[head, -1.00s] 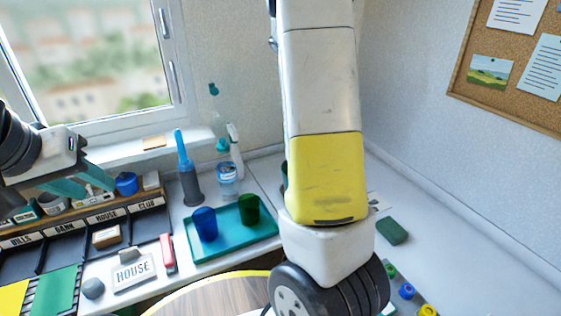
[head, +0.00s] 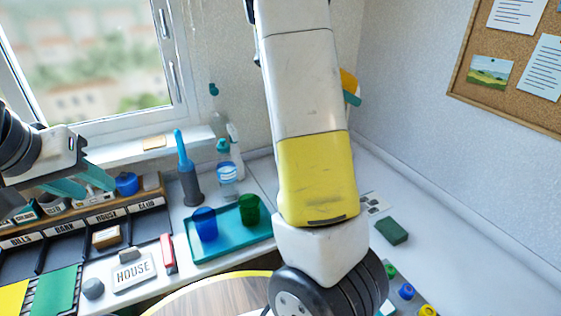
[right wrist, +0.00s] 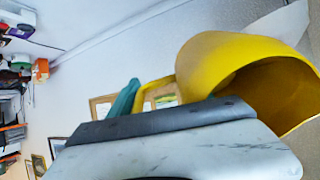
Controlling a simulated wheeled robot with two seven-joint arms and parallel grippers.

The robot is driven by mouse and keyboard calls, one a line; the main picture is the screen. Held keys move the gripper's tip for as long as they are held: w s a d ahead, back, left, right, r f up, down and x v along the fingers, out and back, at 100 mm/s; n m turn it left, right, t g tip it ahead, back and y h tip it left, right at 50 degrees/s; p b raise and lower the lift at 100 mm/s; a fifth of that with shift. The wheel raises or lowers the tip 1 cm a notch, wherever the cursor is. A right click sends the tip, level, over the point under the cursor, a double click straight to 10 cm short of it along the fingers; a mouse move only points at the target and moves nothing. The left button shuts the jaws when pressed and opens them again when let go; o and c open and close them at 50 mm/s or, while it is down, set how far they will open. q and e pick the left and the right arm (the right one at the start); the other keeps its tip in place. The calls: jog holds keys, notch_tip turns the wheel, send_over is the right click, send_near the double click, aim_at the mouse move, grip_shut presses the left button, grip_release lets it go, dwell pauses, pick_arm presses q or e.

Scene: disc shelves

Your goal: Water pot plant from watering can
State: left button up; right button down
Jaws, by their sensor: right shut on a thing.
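The yellow watering can (right wrist: 235,65) fills the upper right of the right wrist view, its wide open mouth facing right and down. A thin yellow handle (right wrist: 152,88) shows at its left, beside a teal finger of my right gripper (right wrist: 124,100). That gripper is shut on the can; my wrist hides the exact contact. In the head view, a yellow piece of the can (head: 348,80) shows just right of my right arm, with a teal fingertip below it. My left gripper (head: 82,183) is open and empty at the left, above the sorting rack. I cannot make out the pot plant.
A teal tray (head: 232,246) holds a blue cup (head: 204,224) and a green cup (head: 249,209). A dark green block (head: 391,230) lies on the right counter, which is largely clear.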

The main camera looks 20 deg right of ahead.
jog(key=shift+r, duration=0.15)
jog(key=shift+h, duration=0.5)
jog(key=shift+s+a, duration=0.15)
dwell(0.8)
dwell(0.7)
jog(key=shift+a+h, duration=0.25)
jog(key=shift+h, duration=0.05)
dwell(0.8)
jog(key=shift+f+t+y, duration=0.2)
jog(key=shift+f+y, duration=0.6)
jog(key=shift+y, duration=0.6)
jog(key=shift+f+t+y, duration=0.2)
jog(key=shift+f+y, duration=0.6)
jog(key=shift+y, duration=0.6)
